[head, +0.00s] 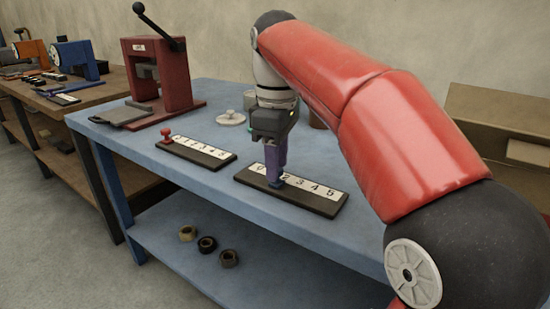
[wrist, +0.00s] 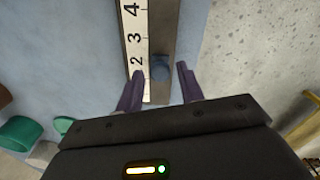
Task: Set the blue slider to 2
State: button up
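The blue slider (head: 276,182) is a small knob on a dark track (head: 318,206) with a white number strip, on the blue table. In the head view it stands near the 2, on its lower-number side. In the wrist view the blue slider (wrist: 160,69) is beside the 2, but its exact setting is hard to tell. My gripper (head: 276,172) is low over the track; in the wrist view the gripper (wrist: 160,70) is open, with one finger on each side of the knob and gaps visible. The left finger hides part of the strip below the 2.
A second track with a red slider (head: 166,134) lies to the left. A red press (head: 158,75) with a black lever stands behind it. Several nuts lie on the lower shelf (head: 270,265). Cardboard boxes (head: 500,120) are at right.

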jog(key=shift+o, duration=0.6)
notch_tip(320, 180, up, 8)
jog(key=p, duration=0.2)
jog(key=shift+f+p, duration=0.1)
jog(key=shift+p, duration=0.3)
jog(key=shift+s, duration=0.1)
